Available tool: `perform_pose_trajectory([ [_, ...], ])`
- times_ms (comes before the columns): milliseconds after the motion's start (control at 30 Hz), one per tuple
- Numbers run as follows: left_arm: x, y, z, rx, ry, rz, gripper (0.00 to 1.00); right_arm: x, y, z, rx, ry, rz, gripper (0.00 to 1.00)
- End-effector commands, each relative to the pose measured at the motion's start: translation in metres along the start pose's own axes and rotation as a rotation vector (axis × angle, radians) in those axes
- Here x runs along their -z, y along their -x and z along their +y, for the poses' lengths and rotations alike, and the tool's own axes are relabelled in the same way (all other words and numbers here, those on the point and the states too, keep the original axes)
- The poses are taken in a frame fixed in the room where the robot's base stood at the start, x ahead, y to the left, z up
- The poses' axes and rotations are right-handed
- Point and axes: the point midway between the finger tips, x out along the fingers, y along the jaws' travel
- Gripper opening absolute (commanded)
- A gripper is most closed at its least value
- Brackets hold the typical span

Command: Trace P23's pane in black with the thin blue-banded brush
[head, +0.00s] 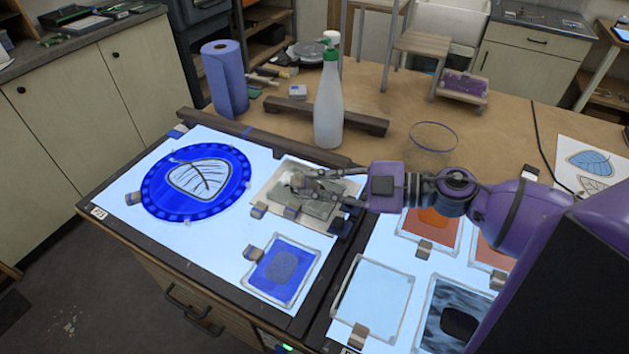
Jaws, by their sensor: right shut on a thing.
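My right gripper (308,183) comes in from the right, low over a greyish pane (318,208) on the light table. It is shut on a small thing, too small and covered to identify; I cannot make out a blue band. The gripper hides part of that pane. A round blue pane (152,187) with a pale leaf (203,178) and dark vein lines lies at the left. A blue pane with a grey oval (283,267) lies nearer the front. No P23 label is readable, so I cannot tell which pane it is. My left gripper is not in view.
A dark wooden bar (343,122) lies there. A clear pane (371,299), an orange pane (432,230) and a dark pane (445,292) lie at the right.

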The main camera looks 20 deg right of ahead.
Motion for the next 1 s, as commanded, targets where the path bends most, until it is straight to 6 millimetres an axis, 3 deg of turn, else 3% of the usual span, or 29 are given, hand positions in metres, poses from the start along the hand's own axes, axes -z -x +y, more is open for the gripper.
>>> perform_pose_trajectory([
  [367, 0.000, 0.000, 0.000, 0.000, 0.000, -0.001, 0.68, -0.001, 0.003, -0.002, 0.002, -0.003, -0.001, 0.00],
  [1000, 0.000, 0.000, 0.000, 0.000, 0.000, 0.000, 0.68, 0.038, 0.012, 0.029, 0.001, -0.002, 0.000, 0.00],
])
